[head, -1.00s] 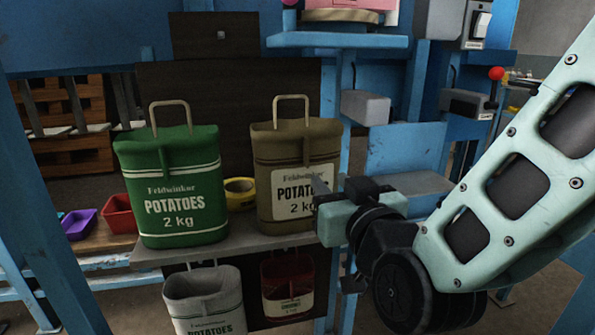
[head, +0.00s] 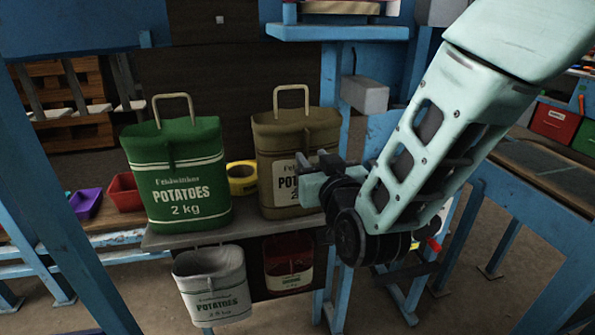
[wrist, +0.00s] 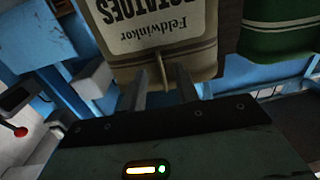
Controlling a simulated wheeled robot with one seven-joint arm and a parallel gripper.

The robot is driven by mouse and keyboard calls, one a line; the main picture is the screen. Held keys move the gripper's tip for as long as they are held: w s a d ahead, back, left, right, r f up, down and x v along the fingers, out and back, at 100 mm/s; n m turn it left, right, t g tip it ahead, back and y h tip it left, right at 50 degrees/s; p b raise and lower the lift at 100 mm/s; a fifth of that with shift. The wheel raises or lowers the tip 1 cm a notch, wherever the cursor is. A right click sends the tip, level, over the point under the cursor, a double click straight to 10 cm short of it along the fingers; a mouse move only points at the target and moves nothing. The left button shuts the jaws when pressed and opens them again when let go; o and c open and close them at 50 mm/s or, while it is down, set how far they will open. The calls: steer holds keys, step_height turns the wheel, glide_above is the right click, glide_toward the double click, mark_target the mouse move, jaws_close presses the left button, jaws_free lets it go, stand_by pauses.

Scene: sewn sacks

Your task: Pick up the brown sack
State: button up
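The brown sack (head: 283,136), with a wire handle and a pale POTATOES label, stands upright on the grey shelf (head: 190,238), right of the green sack (head: 176,178). My gripper (head: 312,168) is at the front right of the brown sack and hides part of its label. In the wrist view the brown sack (wrist: 190,55) appears upside down beyond my gripper (wrist: 162,88). The two fingers are apart, with the sack's upright seam showing between them. I cannot tell whether either finger touches the sack.
A yellow tape roll (head: 240,186) sits between the two sacks. A white sack (head: 212,275) and a dark red sack (head: 290,258) hang below the shelf edge. A blue post (head: 334,85) rises just right of the brown sack, and a blue shelf (head: 335,32) is above.

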steer(key=shift+x, duration=1)
jaws_close()
steer(key=shift+r, duration=0.1)
